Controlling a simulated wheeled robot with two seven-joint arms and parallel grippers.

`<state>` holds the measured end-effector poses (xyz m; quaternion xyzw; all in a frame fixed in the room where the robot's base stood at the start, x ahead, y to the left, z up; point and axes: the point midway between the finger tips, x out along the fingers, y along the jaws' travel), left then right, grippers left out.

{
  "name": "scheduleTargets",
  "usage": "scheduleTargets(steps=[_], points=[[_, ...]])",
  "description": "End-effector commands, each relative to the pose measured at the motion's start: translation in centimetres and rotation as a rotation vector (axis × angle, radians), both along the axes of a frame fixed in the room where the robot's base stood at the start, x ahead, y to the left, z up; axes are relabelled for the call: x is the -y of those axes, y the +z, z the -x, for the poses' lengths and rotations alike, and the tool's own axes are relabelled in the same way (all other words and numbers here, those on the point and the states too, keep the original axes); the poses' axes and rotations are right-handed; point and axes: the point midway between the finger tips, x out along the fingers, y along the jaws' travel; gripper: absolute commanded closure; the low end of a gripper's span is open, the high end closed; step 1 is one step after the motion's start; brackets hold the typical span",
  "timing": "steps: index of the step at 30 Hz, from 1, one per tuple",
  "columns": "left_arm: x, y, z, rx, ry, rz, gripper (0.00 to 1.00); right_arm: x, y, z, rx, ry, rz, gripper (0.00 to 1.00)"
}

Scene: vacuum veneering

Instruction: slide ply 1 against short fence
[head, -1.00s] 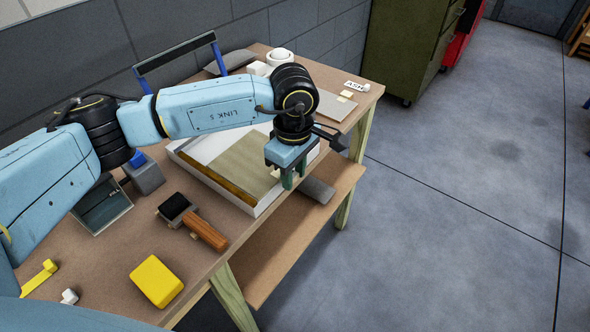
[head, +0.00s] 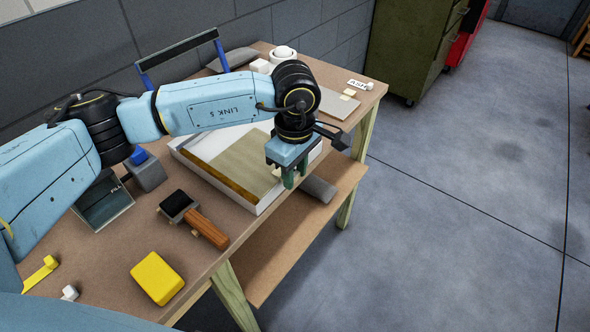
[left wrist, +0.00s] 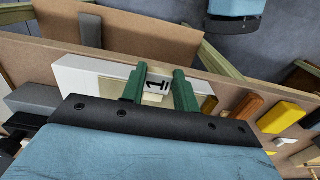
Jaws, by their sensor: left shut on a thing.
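My left gripper (head: 289,180) is at the front right edge of a white tray (head: 262,207). A tan sheet, apparently ply 1 (head: 250,158), lies in the tray. In the left wrist view the green fingers of my left gripper (left wrist: 162,88) are shut on a pale piece marked "1" (left wrist: 157,82), apparently ply 1's edge or tab. A brown wooden strip (head: 222,180), probably a fence, runs along the tray's left side, close to the sheet. Whether they touch is unclear. My arm hides the tray's far right part. My right gripper is out of view.
A grey plate (head: 335,104) and a white roll (head: 284,54) are at the back. A lower shelf (head: 290,235) lies below the bench edge.

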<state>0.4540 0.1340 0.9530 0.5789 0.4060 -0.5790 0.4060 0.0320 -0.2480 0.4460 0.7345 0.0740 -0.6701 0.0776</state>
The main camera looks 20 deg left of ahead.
Motion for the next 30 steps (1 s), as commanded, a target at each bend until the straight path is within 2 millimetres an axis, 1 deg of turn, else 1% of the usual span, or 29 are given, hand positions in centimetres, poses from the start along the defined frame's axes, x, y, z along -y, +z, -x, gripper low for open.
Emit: scheduleTargets(steps=[13,14,19,20,30], points=[[-0.14,0.00,0.31,0.000,0.000,0.000,0.92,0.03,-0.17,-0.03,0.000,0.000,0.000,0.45],[-0.15,0.00,0.32,0.000,0.000,0.000,0.69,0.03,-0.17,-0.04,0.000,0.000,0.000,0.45],[-0.13,0.02,0.31,0.000,0.000,0.000,0.46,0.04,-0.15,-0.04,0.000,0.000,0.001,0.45],[-0.13,0.02,0.31,0.000,0.000,0.000,0.45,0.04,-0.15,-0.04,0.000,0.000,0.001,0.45],[-0.11,0.01,0.31,0.000,0.000,0.000,0.45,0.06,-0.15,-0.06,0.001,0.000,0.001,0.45]])
